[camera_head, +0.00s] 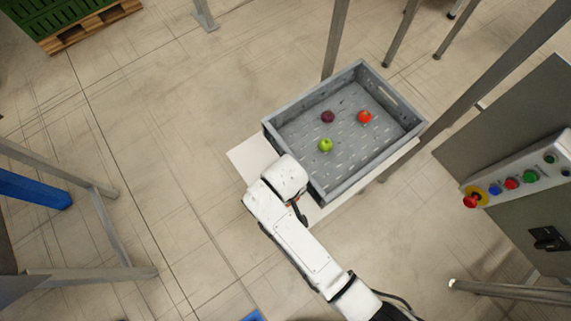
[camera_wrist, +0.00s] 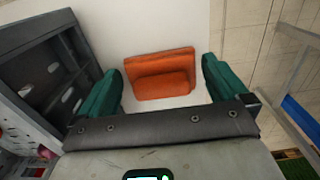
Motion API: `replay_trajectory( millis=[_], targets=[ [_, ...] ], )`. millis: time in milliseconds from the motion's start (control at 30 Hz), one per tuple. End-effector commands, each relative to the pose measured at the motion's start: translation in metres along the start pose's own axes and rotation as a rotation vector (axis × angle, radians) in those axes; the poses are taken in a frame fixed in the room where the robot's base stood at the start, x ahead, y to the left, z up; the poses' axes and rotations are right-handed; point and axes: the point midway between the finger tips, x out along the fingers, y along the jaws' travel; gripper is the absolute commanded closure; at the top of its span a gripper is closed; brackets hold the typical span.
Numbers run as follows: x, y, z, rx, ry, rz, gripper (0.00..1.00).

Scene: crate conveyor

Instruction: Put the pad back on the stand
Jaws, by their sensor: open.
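An orange block-like thing (camera_wrist: 160,72) with a raised back plate and a lower front part sits on a white surface in the wrist view. I cannot tell whether it is the pad, the stand, or both together. My gripper (camera_wrist: 163,66) is open, with one green finger on each side of the orange thing. Gaps show between the fingers and it, and nothing is held. In the head view my white wrist covers the gripper and most of the area under it.
A grey crate (camera_head: 288,172) holding a green apple (camera_head: 325,145), a red fruit (camera_head: 365,116) and a dark fruit (camera_head: 327,117) stands on the white table (camera_head: 247,157), close beside my wrist. A control panel (camera_head: 525,177) with buttons is at the right. Metal legs stand around; floor shows at left.

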Motion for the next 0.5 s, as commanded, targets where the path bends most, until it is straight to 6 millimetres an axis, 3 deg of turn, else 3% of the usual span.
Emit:
replay_trajectory(
  millis=[167, 500],
  targets=[
    [-0.010, 0.000, -0.001, 0.000, 0.003, 0.000, 0.00],
    [-0.075, 0.000, -0.001, 0.001, 0.004, 0.000, 0.00]
  ],
)
